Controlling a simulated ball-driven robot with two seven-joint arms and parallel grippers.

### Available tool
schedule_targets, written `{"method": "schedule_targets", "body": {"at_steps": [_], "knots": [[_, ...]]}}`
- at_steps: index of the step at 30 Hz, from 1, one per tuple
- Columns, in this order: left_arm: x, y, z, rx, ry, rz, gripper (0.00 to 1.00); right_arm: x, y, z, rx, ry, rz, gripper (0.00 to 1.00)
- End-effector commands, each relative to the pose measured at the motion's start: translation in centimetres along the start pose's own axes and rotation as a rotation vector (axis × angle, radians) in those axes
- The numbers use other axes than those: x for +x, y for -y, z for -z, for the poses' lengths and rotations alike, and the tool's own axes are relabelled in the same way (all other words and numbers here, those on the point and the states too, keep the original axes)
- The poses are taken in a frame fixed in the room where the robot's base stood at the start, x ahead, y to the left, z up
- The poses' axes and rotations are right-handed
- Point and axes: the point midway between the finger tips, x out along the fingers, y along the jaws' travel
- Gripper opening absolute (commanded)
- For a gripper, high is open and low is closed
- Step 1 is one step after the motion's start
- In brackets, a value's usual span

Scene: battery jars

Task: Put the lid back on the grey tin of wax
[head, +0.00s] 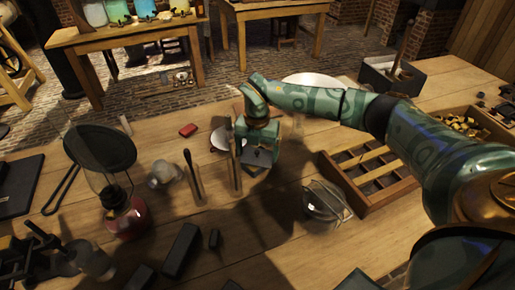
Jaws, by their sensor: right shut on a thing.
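My right gripper (255,148) points down over the middle of the wooden table, with its arm coming in from the right. It is shut on a small grey thing that looks like the lid, mostly hidden by the gripper. A pale, round-topped thing with a dark edge (219,141), perhaps the open grey tin of wax, is just left of the gripper and partly covered by it. I cannot tell whether the lid touches it. My left gripper is not in view.
A red-based lantern (126,218) and small glass jar (163,174) are left. A glass bowl (325,204) and divided wooden tray (394,190) are right.

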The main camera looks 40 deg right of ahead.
Motion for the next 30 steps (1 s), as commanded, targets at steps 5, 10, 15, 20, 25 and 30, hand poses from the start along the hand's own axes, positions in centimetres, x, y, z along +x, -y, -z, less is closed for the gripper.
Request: {"method": "schedule_targets", "body": {"at_steps": [5,10,15,20,25,30], "knots": [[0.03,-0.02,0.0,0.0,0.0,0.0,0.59,0.05,0.01,0.01,0.0,0.0,0.001,0.64],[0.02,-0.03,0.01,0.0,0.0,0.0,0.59,0.04,0.01,0.01,0.0,0.0,0.001,0.64],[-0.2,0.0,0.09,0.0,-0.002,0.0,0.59,-0.04,0.01,0.02,0.0,0.0,0.0,0.64],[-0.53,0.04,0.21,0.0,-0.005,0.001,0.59,-0.06,0.01,0.05,0.0,-0.001,0.0,0.64],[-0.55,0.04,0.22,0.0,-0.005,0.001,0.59,0.08,0.02,0.02,0.0,-0.001,0.001,0.64],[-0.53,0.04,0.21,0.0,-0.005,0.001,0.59,0.11,0.03,0.02,0.0,-0.001,0.001,0.64]]}}
